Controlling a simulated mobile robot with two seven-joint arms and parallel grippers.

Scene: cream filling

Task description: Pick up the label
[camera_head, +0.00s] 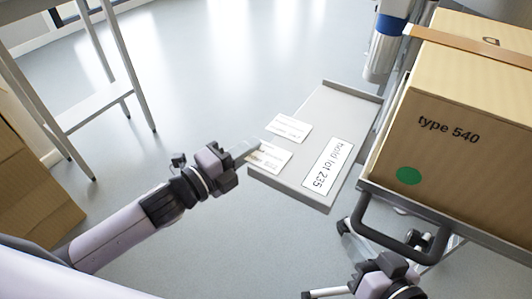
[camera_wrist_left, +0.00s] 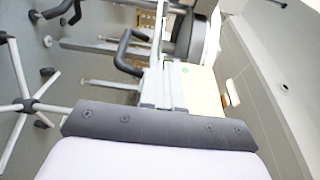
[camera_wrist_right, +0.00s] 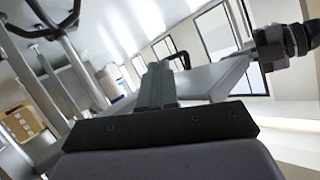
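Two small white labels lie on a grey tray (camera_head: 318,104) in the head view: an upper label (camera_head: 290,127) and a lower label (camera_head: 270,157). A larger white card (camera_head: 328,167) reading "hold lot 235" lies to their right. My left gripper (camera_head: 250,146) is at the tray's left edge, its tips close to the lower label. I cannot tell whether they touch it. Its fingers look together in the left wrist view (camera_wrist_left: 164,88). My right gripper (camera_head: 346,230) is below the tray near a dark handle. Its fingers look together in the right wrist view (camera_wrist_right: 158,85).
A cardboard box (camera_head: 455,130) marked "type 540" with a green dot stands on a cart at right. The cart's dark handle (camera_head: 400,245) is close to my right gripper. A grey metal frame (camera_head: 100,100) stands at upper left. Open floor lies between it and the tray.

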